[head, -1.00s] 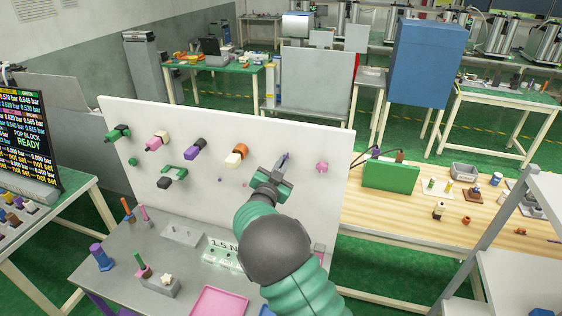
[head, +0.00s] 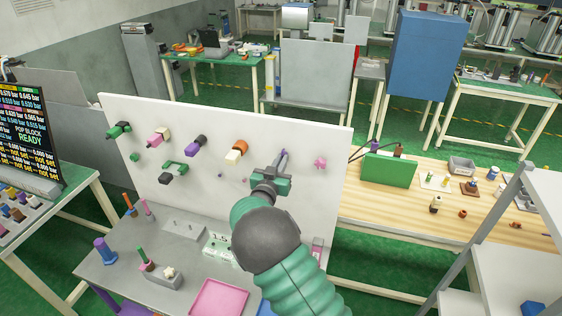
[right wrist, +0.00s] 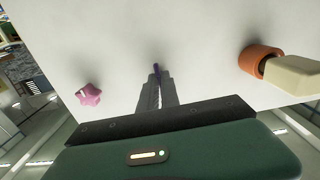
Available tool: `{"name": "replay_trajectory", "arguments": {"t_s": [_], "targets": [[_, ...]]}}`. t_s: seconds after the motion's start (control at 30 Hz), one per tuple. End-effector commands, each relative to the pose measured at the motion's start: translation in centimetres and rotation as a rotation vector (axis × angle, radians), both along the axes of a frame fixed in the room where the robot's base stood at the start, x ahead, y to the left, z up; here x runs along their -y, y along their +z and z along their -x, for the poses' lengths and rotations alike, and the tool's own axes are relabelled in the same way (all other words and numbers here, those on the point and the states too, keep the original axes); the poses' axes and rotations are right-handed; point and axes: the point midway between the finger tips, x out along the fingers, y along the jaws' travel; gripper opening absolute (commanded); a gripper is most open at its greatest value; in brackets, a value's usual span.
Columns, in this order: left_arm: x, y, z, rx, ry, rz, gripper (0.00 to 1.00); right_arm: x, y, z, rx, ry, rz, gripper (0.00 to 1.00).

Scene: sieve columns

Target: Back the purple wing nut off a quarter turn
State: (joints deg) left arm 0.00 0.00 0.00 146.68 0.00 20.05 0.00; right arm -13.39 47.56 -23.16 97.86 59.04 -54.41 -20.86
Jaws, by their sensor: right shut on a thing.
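The purple wing nut (right wrist: 157,68) shows as a small purple tip between the fingertips in the right wrist view, against the white upright panel (head: 317,135). My right gripper (right wrist: 156,80) is shut on it, with its fingers pointing at the panel. Most of the nut is hidden by the fingers. In the head view the right gripper (head: 283,158) is at the right part of the panel. The nut's angle cannot be read. My left gripper is not in view.
A pink star-shaped knob (head: 320,164) is right of the gripper. An orange and cream fitting (head: 236,152) is to its left, with several other fittings beyond. Below are a pink tray (head: 219,297) and a grey bench top (head: 120,270). A display (head: 30,135) stands far left.

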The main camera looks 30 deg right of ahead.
Motion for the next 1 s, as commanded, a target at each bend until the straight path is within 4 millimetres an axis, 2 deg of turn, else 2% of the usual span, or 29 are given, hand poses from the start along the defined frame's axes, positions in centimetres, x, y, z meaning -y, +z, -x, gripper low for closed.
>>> {"name": "replay_trajectory", "arguments": {"t_s": [0.2,0.23,0.4,0.7,0.87,1.0], "targets": [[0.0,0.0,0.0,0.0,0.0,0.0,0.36,0.0,0.3,-0.1,0.005,0.002,0.002,0.0],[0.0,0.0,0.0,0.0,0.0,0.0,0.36,0.0,0.3,-0.1,0.006,0.002,0.002,0.09],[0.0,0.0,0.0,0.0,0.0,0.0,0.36,0.0,0.2,-0.1,0.005,0.001,0.001,0.28],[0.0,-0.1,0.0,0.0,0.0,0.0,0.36,-0.2,0.1,0.1,0.003,0.001,0.0,0.28],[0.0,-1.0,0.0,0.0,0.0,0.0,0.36,-2.0,-0.2,1.5,0.003,0.003,-0.001,0.28],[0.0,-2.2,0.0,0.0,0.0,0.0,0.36,-5.1,-0.3,4.1,0.004,0.005,-0.002,0.28]]}}
